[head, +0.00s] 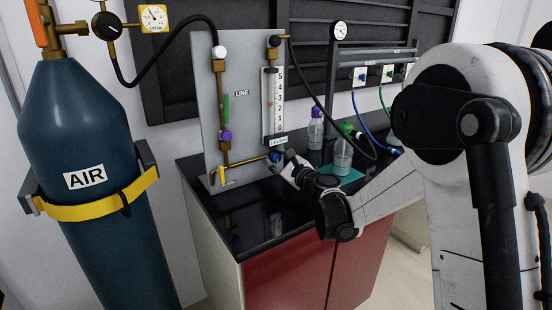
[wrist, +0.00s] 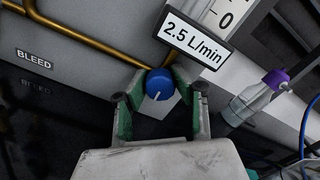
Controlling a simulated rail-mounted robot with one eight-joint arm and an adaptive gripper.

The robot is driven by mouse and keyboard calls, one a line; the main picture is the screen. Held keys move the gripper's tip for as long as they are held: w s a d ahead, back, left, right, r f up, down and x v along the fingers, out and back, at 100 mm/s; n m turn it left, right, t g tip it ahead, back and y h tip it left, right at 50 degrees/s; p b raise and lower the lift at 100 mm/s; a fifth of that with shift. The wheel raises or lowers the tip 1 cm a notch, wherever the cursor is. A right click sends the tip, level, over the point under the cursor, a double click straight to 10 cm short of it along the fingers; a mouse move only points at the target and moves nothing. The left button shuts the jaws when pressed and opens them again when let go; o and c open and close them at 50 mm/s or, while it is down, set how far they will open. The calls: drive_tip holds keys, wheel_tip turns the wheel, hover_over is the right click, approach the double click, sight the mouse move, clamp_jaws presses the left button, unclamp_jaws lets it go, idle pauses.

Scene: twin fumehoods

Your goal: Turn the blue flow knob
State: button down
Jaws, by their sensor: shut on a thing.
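The blue flow knob (wrist: 159,84) is a round knob with a white pointer line, on the panel below the flow meter. It also shows in the head view (head: 275,157), partly behind my gripper. My gripper (wrist: 158,98) has its green-padded fingers on both sides of the knob and is shut on it. It also shows in the head view (head: 288,164). The flow meter (head: 273,100) has a 0 to 5 scale. A label (wrist: 193,40) reading 2.5 L/min is at its foot.
A blue AIR cylinder (head: 86,180) stands at the left. Bottles (head: 343,152) (head: 315,130) stand right of my gripper on the black bench (head: 240,220).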

drive_tip(key=shift+n, duration=0.3)
drive_tip(key=shift+n+b, duration=0.95)
drive_tip(key=shift+n, duration=1.45)
drive_tip(key=c, duration=1.4)
unclamp_jaws()
